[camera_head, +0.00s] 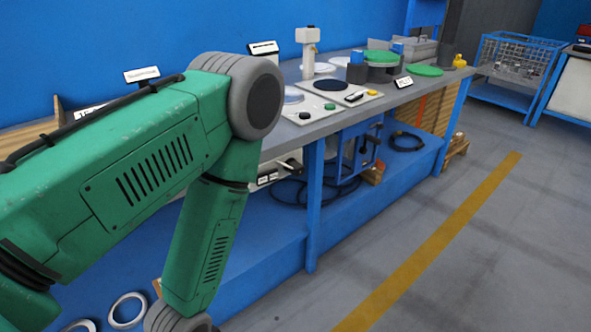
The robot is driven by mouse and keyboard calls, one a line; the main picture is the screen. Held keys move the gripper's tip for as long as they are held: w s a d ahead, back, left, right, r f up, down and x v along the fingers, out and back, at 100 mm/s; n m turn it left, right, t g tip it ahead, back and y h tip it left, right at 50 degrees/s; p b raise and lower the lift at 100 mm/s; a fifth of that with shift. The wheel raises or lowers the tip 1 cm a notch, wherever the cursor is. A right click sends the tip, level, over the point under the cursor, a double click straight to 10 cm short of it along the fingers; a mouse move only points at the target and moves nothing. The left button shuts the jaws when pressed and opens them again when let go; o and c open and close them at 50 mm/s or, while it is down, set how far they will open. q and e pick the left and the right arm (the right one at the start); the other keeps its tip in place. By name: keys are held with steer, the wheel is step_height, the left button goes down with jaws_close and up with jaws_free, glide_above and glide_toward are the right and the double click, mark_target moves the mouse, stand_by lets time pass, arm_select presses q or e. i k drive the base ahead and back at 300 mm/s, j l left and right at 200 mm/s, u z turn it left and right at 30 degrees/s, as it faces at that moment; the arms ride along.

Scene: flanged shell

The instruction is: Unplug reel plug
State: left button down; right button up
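What looks like a blue reel frame (357,150) stands on the lower shelf under the workbench, with a dark cable (290,192) lying in loops beside it. A pale panel with dark labelled blocks (268,178) is partly visible left of the reel, behind my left arm. A small dark piece (289,164) shows at this panel; I cannot tell whether it is the reel plug. My green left arm comes in from the left and bends down in front of the bench. Its gripper is below the picture's edge. My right arm and gripper are not in view.
The grey workbench top (425,84) carries green discs, a white stand (308,50) and a flat panel with buttons. A blue leg (313,205) stands in front of the shelf. Metal rings (127,310) lie at lower left. The floor (480,240) at right is clear.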

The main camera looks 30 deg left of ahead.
mark_target(297, 167)
steer(key=i+u, duration=0.15)
steer(key=u, duration=0.25)
steer(key=i+l+u, duration=0.1)
steer(key=u, duration=0.3)
steer(key=i+l+u, duration=0.1)
steer(key=u, duration=0.3)
steer(key=i+l+u, duration=0.1)
steer(key=l, duration=0.25)
steer(key=i+l, duration=0.25)
steer(key=i+l+u, duration=0.15)
steer(key=l, duration=0.25)
steer(key=i+l+u, duration=0.1)
steer(key=l, duration=0.3)
steer(key=i+l, duration=0.2)
steer(key=l, duration=0.15)
steer(key=i+l+u, duration=0.15)
steer(key=l, duration=0.25)
steer(key=i+l+u, duration=0.1)
steer(key=l, duration=0.25)
